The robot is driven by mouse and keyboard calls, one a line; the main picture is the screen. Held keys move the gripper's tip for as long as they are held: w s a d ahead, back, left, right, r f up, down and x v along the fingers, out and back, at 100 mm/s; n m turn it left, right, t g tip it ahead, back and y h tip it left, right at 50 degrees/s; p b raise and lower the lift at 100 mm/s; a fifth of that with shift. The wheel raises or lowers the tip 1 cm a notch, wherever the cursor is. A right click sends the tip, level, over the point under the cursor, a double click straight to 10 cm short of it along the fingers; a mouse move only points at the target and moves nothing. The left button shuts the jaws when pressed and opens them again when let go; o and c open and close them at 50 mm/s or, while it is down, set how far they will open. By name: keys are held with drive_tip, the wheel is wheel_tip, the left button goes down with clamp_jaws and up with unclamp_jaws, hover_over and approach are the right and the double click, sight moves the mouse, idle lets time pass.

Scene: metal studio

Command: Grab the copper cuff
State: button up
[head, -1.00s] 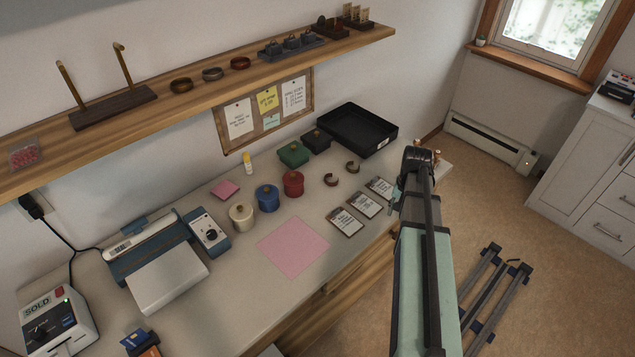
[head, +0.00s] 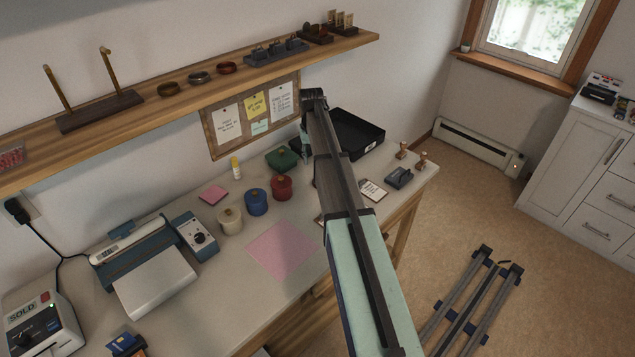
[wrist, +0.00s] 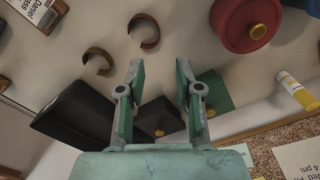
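Two open C-shaped cuffs lie on the worktop in the wrist view. The redder, copper-looking cuff (wrist: 150,45) is at the top middle, beside the red lidded pot (wrist: 250,22). A browner cuff (wrist: 99,50) lies to its left. My gripper (wrist: 160,72) is open and empty, its green-padded fingers pointing toward the worktop. The copper-looking cuff shows just beyond the fingertips, slightly left of their middle, and is apart from them. In the head view my arm hides both cuffs and most of the gripper.
A green box (head: 281,158), a black box (wrist: 160,118) and a black tray (head: 365,137) stand near the wall. A blue pot (head: 256,203), a cream pot (head: 230,221) and a pink sheet (head: 282,250) are to the left. The shelf (head: 215,87) overhangs the back.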

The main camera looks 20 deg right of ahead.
drive_tip(key=p, duration=0.1)
hover_over(313, 181)
wheel_tip(313, 181, down, 5)
drive_tip(key=shift+a+f, duration=0.1)
drive_tip(key=shift+f, duration=0.05)
drive_tip(key=shift+f+p, duration=1.4)
drive_tip(key=shift+f, duration=1.25)
clamp_jaws()
